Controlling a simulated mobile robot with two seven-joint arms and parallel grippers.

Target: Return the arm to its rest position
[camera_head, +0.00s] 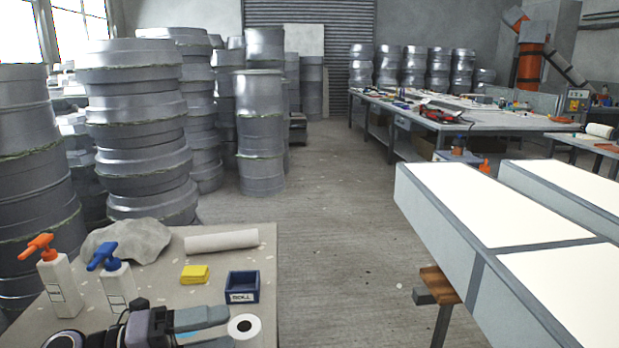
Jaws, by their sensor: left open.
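My left gripper (222,328) is low over the front of the near table (262,290), coming in from the bottom left. Its two grey fingers point right and are apart, with nothing clearly held between them. A white roll with a dark core (244,327) is close to the fingertips; I cannot tell whether they touch. A small dark blue box with a label (243,287) stands just beyond the gripper. My right gripper is not in view.
On the near table are an orange-topped pump bottle (56,283), a blue-topped pump bottle (117,284), a grey crumpled lump (126,240), a white cylinder (221,240) and a yellow block (195,274). Stacked grey moulds (135,130) stand left. A white-topped bench (500,205) is right. The middle floor is clear.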

